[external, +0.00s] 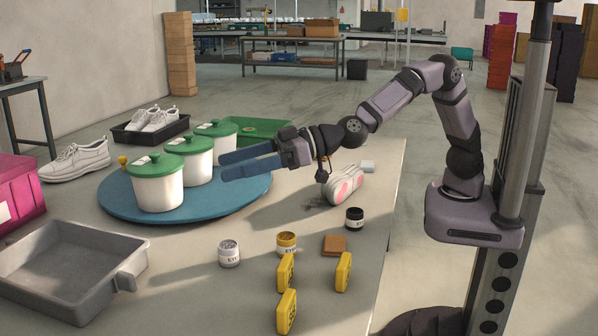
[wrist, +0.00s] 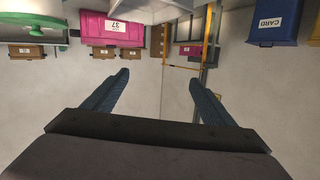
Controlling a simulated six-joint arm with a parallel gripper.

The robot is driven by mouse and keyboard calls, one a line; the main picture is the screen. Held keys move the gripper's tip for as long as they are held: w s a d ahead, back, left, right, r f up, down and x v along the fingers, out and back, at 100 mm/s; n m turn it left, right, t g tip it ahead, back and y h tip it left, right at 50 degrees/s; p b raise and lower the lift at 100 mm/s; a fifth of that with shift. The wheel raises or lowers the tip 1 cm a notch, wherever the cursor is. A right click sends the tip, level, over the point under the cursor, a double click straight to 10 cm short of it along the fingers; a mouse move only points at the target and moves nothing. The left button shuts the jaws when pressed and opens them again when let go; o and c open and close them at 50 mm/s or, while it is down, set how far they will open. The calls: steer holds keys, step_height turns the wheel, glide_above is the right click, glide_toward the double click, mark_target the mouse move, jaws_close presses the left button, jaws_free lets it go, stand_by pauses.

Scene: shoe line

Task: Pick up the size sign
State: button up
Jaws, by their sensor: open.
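I cannot pick out a size sign for certain in either view. Three yellow upright blocks, one of them a left block (external: 286,272), stand at the front of the table, with dark marks too small to read. My gripper (external: 222,165) is open and empty, level above the right part of the blue round turntable (external: 190,205), beside the white pots with green lids. In the wrist view my gripper's (wrist: 159,77) two blue fingers are apart with nothing between them. That view shows a magenta box (wrist: 110,28) labelled 37.
A white pot (external: 158,188) stands on the turntable with others. A grey tray (external: 70,265) is at front left. A pink-soled shoe (external: 343,186), small jars including a black one (external: 354,218), and a brown block (external: 334,245) lie right.

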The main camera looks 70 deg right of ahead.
steer(key=s+a+f+m+t+h+b, duration=0.1)
steer(key=s+a+t+b, duration=0.15)
steer(key=s+a, duration=0.4)
steer(key=m+t+h+b, duration=0.2)
steer(key=m+h+b, duration=0.1)
glide_above(292, 302)
step_height(292, 302, down, 5)
steer(key=s+f+h+b, duration=0.1)
steer(key=s+f+h, duration=0.3)
steer(key=s+f, duration=0.4)
steer(key=shift+m, duration=0.4)
steer(key=f, duration=0.7)
steer(key=shift+s+d, duration=0.15)
steer(key=shift+d, duration=0.1)
steer(key=shift+f, duration=0.55)
steer(key=shift+w+a+r+b, duration=0.15)
steer(key=shift+w+b, duration=0.45)
steer(key=shift+w, duration=1.25)
steer(key=shift+w+a+f+b, duration=0.15)
steer(key=shift+w+b, duration=0.45)
steer(key=shift+w, duration=1.25)
steer(key=shift+r, duration=0.1)
steer(key=c, duration=1.2)
